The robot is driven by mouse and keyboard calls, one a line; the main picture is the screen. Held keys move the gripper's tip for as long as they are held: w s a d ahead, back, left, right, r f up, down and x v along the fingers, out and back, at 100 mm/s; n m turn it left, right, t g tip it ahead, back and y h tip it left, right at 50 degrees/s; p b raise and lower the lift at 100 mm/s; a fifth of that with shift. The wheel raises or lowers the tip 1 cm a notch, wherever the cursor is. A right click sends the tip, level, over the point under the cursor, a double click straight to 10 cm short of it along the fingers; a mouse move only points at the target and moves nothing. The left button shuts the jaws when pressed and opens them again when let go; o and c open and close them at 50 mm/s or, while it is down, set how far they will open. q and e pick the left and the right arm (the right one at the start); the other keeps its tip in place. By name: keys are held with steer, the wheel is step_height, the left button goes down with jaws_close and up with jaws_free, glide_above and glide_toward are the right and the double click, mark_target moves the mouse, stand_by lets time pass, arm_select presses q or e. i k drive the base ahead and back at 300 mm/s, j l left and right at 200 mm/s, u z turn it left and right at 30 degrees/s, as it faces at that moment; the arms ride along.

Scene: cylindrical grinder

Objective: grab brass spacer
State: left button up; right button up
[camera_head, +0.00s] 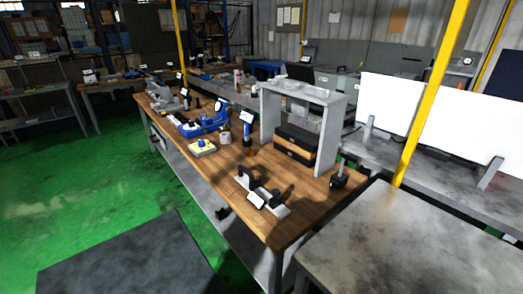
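I cannot make out a brass spacer in the head view; it may be hidden or too small to tell. The long wooden-topped workbench (222,172) holds several tools and parts. Near its front lies a light grey plate with dark upright parts (262,193). Behind it, on the left, are a pale yellow block with a blue knob (202,147), a small grey cup-like part (225,137) and a blue upright tool (247,133). Neither of my grippers shows in this view.
A grey riser shelf (330,128) stands over a dark box with a brown front (295,146). A black-based tool (339,181) stands near the bench's right edge. A yellow post (429,95) rises at the right. Green floor (75,190) is open to the left.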

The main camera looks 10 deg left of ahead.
mark_target(250, 149)
steer(key=i+j+z, duration=0.2)
steer(key=j+z, duration=0.25)
steer(key=j, duration=0.25)
steer(key=i+j+z, duration=0.1)
steer(key=j+z, duration=0.3)
steer(key=j, duration=0.3)
steer(key=j+z, duration=0.45)
steer(key=j, duration=0.3)
